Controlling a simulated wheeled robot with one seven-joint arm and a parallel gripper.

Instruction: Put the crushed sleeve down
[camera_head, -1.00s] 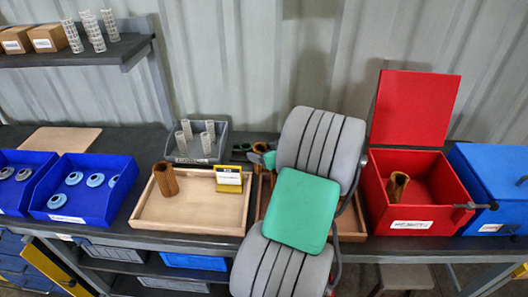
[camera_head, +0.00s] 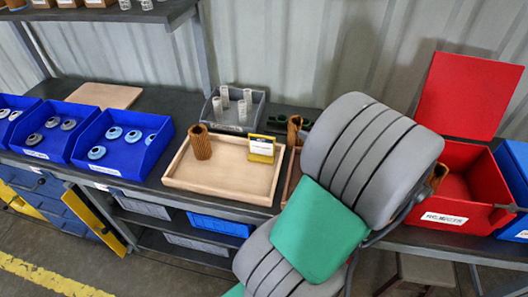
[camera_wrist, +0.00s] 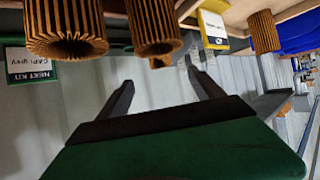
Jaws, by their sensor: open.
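Brown pleated sleeves show in several places. One stands upright in the left wooden tray (camera_head: 178,172): the tray sleeve (camera_head: 200,142). Another sleeve (camera_head: 295,130) shows beside my arm, mostly hidden. A third, the red-box sleeve (camera_head: 438,176), is in the open red box (camera_head: 470,160), partly behind my arm. The wrist view seems upside down; two sleeves hang from its top edge, a left one (camera_wrist: 66,28) and a middle one (camera_wrist: 153,27). My gripper (camera_wrist: 160,82) is open, with nothing between its fingers. Which sleeve is crushed I cannot tell.
A yellow card holder (camera_head: 262,150) stands in the tray's back right corner. A grey bin (camera_head: 232,125) with white mesh tubes is behind it. Blue bins (camera_head: 122,140) with round caps stand left. The red lid (camera_head: 467,95) stands up. The tray's middle is clear.

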